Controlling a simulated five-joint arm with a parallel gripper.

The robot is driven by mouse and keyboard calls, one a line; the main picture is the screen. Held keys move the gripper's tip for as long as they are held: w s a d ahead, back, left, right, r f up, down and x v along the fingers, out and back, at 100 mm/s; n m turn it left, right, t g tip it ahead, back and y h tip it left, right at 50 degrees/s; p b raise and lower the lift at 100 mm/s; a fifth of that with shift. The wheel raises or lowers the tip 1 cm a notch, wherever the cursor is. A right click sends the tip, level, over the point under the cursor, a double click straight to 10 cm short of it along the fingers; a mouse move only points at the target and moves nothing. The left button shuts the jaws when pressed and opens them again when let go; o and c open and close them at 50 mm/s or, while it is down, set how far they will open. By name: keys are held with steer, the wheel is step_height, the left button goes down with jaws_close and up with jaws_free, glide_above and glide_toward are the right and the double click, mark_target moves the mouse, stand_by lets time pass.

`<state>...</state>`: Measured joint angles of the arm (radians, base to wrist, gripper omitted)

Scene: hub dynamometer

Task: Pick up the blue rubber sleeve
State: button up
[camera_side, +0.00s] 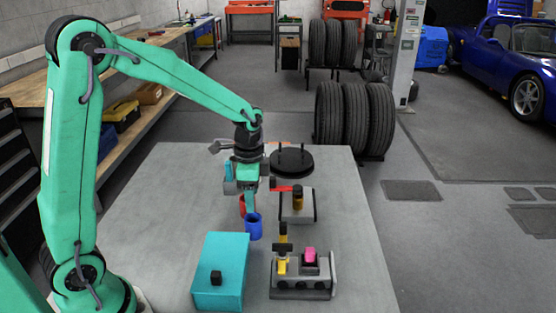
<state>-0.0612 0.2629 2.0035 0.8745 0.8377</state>
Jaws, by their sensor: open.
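The blue rubber sleeve (253,227) shows as a short blue cylinder, upright, near the middle of the grey table. My gripper (249,203) points down just above and behind it in the picture. The gripper is open. One fingertip comes close to the sleeve's top rim; I cannot tell whether it touches or reaches inside. A red piece (242,206) shows just left of the fingers, partly hidden by them.
A teal box (219,262) with a small black cube (216,277) stands in front. A grey fixture (303,289) with yellow and pink parts stands front right. A grey block (297,212) and a black disc (291,161) stand behind. The table's right side is clear.

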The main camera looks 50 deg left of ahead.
mark_target(253, 217)
steer(key=shift+f, duration=4.05)
steer(key=c, duration=0.7)
steer(key=shift+r, duration=0.15)
steer(key=shift+r, duration=3.85)
